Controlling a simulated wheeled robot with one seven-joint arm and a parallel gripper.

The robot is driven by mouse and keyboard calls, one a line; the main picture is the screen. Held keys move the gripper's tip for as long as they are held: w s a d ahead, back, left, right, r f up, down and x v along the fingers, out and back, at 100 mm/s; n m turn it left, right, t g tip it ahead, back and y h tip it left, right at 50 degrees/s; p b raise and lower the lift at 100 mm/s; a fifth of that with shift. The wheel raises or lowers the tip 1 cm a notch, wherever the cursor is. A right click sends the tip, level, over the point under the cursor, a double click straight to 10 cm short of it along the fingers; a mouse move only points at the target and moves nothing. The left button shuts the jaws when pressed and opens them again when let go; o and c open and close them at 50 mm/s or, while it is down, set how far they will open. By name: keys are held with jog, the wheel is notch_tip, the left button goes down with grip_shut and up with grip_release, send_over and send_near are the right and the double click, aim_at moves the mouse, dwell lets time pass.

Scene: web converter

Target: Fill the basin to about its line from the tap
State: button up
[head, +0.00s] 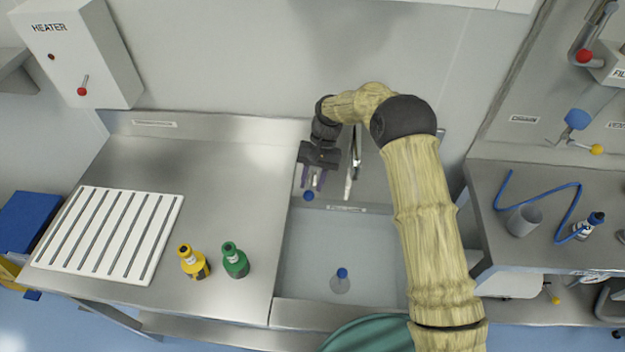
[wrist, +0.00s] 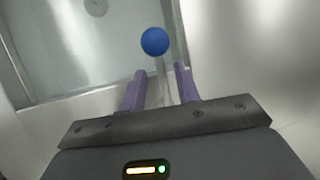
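The basin (head: 305,255) is a pale rectangular sink in the steel counter, below my arm. I cannot tell whether it holds water, and I cannot make out its line. The tap (head: 353,165) is a thin metal spout behind the basin, partly hidden by my arm. A blue ball-shaped knob (head: 308,196) sits by the basin's back left corner. My gripper (head: 313,182) is open and empty, pointing down close to the knob. In the wrist view, the blue knob (wrist: 154,41) shows just beyond the gap between the purple fingertips (wrist: 160,72), not clearly held.
A pale round item with a blue top (head: 341,281) is in the basin. Yellow (head: 194,262) and green (head: 235,261) bottles stand on the left counter, near a white slotted rack (head: 110,235). A grey cup (head: 523,220) and blue hose (head: 540,190) are on the right bench.

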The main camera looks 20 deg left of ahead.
jog(key=b+v, duration=0.2)
jog(key=v, duration=1.5)
jog(key=shift+w+r, duration=0.1)
jog(key=shift+r, duration=0.05)
jog(key=shift+r, duration=0.15)
notch_tip(320, 180, up, 10)
jog(key=p, duration=1)
jog(key=shift+w+f, duration=0.1)
jog(key=shift+f, duration=0.1)
